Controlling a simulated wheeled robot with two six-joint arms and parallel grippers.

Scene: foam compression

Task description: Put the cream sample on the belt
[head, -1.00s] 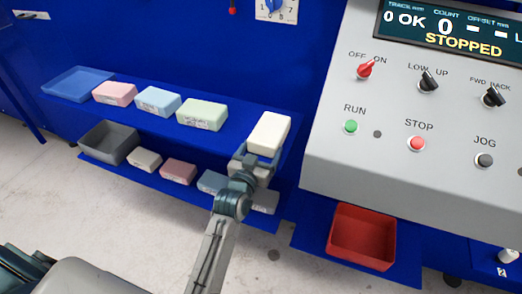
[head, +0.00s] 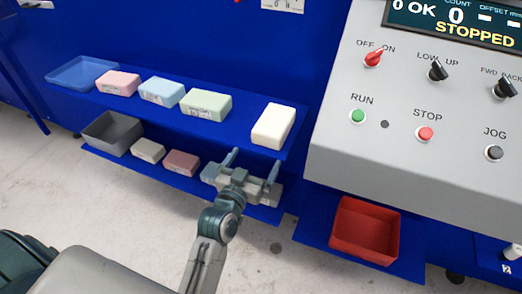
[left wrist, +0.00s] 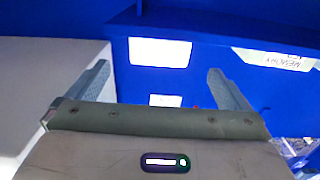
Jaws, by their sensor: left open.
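A cream-white block (head: 274,126), the palest sample, lies at the right end of the upper blue shelf. My left gripper (head: 253,161) is open and empty in front of the shelves, below and nearer than this block, with its two fingers apart and pointing toward the shelf. They do not touch the block. In the left wrist view the open fingers (left wrist: 157,88) have blue panel and pale rectangles beyond them; I cannot tell which rectangle is the block. My right gripper does not show. No belt can be made out.
The upper shelf holds green (head: 207,105), light blue (head: 161,92) and pink (head: 118,83) blocks and a blue tray (head: 84,74). The lower shelf holds a grey bin (head: 113,134) and several blocks, some behind my gripper. The control console (head: 430,165) reads STOPPED; a red bin (head: 364,230) sits below.

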